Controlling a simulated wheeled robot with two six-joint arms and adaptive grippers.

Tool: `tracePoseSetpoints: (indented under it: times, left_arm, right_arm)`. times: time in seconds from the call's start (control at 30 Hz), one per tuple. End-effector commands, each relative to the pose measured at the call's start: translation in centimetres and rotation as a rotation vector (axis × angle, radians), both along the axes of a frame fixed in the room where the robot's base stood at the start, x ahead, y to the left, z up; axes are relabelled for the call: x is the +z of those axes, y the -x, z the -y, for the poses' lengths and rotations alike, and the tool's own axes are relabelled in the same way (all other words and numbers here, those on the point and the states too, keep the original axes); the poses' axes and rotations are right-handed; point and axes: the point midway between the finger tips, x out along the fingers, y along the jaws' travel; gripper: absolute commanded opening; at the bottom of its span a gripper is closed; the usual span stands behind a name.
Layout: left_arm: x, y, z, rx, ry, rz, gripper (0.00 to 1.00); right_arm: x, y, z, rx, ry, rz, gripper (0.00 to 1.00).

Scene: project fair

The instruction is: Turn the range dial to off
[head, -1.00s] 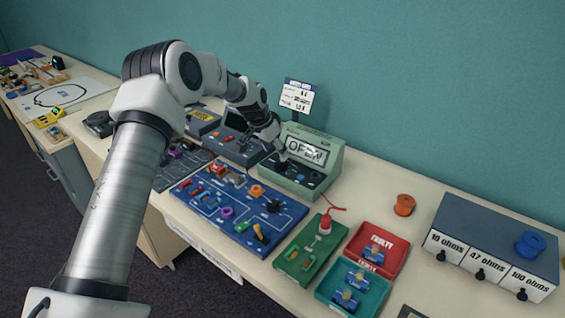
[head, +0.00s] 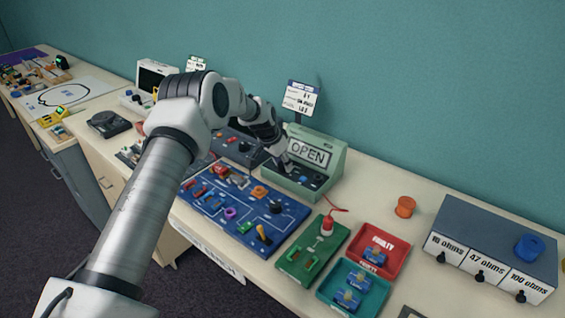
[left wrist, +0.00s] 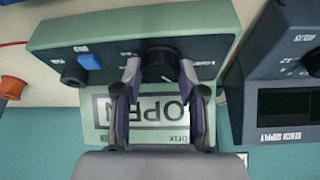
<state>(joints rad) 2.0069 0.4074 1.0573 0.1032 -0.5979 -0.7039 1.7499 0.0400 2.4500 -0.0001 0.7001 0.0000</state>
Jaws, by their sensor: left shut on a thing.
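The pale green meter (head: 334,152) stands near the wall, its display reading OPEN. In the left wrist view its front panel (left wrist: 215,46) carries a dark round range dial (left wrist: 160,57). My left gripper (left wrist: 160,68) has one finger on each side of this dial and is shut on it. In the head view my left gripper (head: 287,168) reaches down onto the meter's panel, and the dial is hidden behind it. The dial's pointer and the range marks cannot be read. My right gripper is in neither view.
A blue button (left wrist: 90,62) and another dark knob (left wrist: 73,74) sit beside the dial. A dark power supply (left wrist: 285,60) stands close by. In front lie a blue circuit board (head: 245,208), a green board (head: 300,262) and a red tray (head: 400,262).

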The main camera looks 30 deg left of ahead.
Motion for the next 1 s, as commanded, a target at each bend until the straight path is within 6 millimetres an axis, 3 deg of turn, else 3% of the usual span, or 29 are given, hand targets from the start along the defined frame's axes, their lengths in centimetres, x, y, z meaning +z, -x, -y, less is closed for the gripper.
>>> tracePoseSetpoints:
  times: [0.27, 0.6, 1.0]
  left_arm:
    - [-0.5, -0.1, -0.1, -0.074, 0.001, 0.002, 0.05]
    - [-0.6, -0.2, -0.2, -0.312, 0.000, 0.002, 0.05]
    - [-0.2, -0.2, -0.2, -0.568, 0.000, -0.001, 0.05]
  right_arm:
    - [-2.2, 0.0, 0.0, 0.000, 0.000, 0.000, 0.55]
    - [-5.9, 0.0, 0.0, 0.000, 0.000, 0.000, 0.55]
    - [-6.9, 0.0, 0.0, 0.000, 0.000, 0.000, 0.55]
